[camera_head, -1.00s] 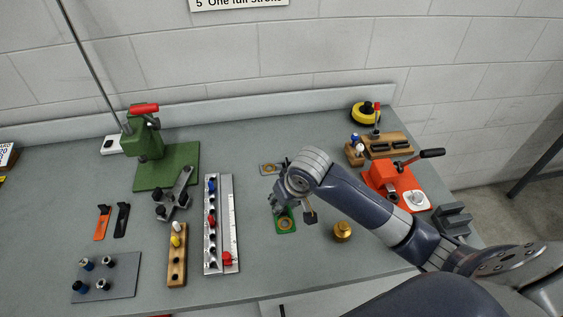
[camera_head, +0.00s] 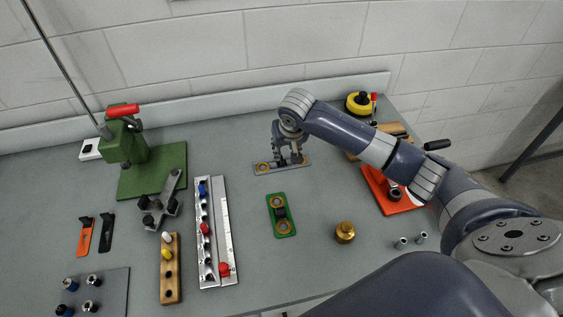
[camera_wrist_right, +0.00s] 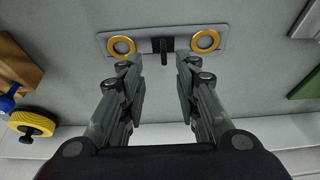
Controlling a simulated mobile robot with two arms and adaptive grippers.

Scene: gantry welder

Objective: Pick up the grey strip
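The grey strip (camera_head: 264,169) lies flat at the back middle of the bench. It has a gold ring near each end and a black upright post at its centre. My right gripper (camera_head: 289,160) is over the strip and hides part of it. In the right wrist view the strip (camera_wrist_right: 182,43) lies just beyond the fingertips. There the right gripper (camera_wrist_right: 160,66) is open, its two fingers apart, with the post lined up with the gap between them. I cannot tell its height over the bench. My left gripper is not in view.
A green strip (camera_head: 271,213) with similar rings lies in front, near a brass knob (camera_head: 345,232). A green press (camera_head: 125,150) and a silver rail (camera_head: 226,240) stand left. A red fixture (camera_head: 393,196) and wooden block (camera_head: 400,128) are right, partly behind my arm. The wall is close behind.

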